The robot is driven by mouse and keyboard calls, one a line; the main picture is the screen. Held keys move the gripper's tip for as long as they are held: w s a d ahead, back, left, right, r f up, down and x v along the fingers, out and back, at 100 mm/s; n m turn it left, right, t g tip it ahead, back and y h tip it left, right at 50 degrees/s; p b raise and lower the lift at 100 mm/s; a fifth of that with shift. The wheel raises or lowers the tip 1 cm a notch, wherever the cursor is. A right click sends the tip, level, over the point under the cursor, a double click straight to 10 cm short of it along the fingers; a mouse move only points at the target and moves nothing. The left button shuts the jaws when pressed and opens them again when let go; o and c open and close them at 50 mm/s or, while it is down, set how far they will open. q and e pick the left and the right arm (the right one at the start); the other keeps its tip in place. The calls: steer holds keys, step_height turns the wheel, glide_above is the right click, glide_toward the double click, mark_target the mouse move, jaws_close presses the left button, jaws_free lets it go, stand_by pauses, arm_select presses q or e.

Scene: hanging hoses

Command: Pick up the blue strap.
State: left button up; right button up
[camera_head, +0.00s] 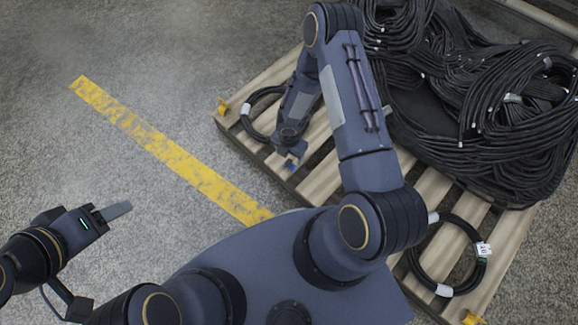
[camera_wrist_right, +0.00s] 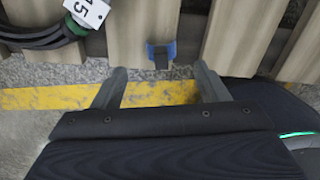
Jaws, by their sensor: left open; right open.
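The blue strap (camera_head: 291,163) is a small blue piece at the near left edge of the wooden pallet, just below my right gripper (camera_head: 289,150) in the head view. In the right wrist view the blue strap (camera_wrist_right: 161,51) has a dark middle part and lies over the end of a slat. My right gripper (camera_wrist_right: 160,82) is open there, with the strap centred just beyond its fingertips and nothing between them. My left gripper (camera_head: 120,210) is open and empty over the floor at the left, away from the pallet.
The wooden pallet (camera_head: 319,184) carries a large heap of black hoses (camera_head: 470,90) at the back right. A coiled hose (camera_head: 247,122) lies left of my right gripper, another coil (camera_head: 411,259) at lower right. A yellow line (camera_head: 165,145) crosses the clear floor.

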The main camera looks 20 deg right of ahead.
mark_target(289, 161)
step_height(289, 161, down, 7)
steer(key=b, duration=0.3)
steer(key=shift+s+f, duration=0.15)
steer(key=shift+f, duration=0.05)
steer(key=shift+r, duration=0.1)
steer(key=shift+c, duration=0.2)
steer(key=c, duration=1)
